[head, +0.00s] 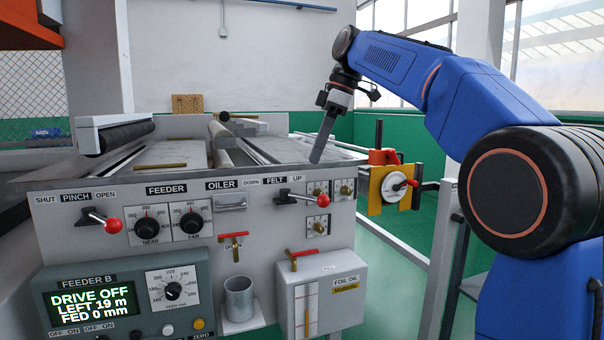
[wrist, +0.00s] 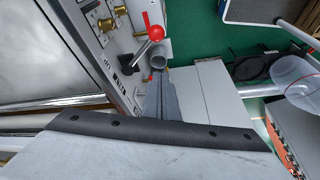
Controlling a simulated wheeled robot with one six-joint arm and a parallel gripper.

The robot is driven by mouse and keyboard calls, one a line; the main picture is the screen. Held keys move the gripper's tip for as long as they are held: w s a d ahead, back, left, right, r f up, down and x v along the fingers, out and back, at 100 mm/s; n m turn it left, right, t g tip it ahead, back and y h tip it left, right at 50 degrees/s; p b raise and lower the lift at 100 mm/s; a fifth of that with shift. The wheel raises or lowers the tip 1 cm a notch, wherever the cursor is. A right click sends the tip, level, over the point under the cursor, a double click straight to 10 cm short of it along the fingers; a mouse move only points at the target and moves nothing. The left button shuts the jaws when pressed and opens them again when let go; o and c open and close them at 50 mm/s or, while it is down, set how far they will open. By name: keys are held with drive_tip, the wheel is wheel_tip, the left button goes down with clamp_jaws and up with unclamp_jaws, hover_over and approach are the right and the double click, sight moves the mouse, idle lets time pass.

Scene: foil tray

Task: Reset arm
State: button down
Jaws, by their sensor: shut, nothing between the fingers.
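My arm, blue with dark joints, reaches in from the right in the head view. My gripper (head: 317,158) points down and slightly left, in front of or over the right end of the machine's top. Its long grey fingers are together with nothing between them. In the wrist view my gripper (wrist: 161,103) shows as a narrow grey shape in the middle. The felt lever's red knob (head: 323,200) is below the fingertips on the front panel. The red knob also shows near the top of the wrist view (wrist: 155,32). I cannot tell how far the fingertips are from the panel.
The pinch lever's red knob (head: 114,226) is at the left of the panel. The Feeder B display (head: 93,301) reads drive off, left 19 m, fed 0 mm. A grey cup (head: 239,298) and a foil oil box (head: 321,296) stick out below. A yellow plate with a red knob (head: 412,183) stands right.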

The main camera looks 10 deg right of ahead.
drive_tip(key=s+d+f+m+t+h, duration=0.1)
drive_tip(key=s+d+f+m, duration=0.4)
drive_tip(key=s+f, duration=0.6)
drive_tip(key=s+d+f+m+t+h, duration=0.1)
drive_tip(key=s+d+f+m, duration=0.4)
drive_tip(key=s+f, duration=0.6)
drive_tip(key=s+d+f+m+t+h, duration=0.2)
drive_tip(key=s+d+f+m, duration=0.3)
drive_tip(key=s+f, duration=0.7)
wheel_tip(320, 180, down, 3)
drive_tip(key=shift+f+m, duration=0.2)
drive_tip(key=shift+m, duration=0.5)
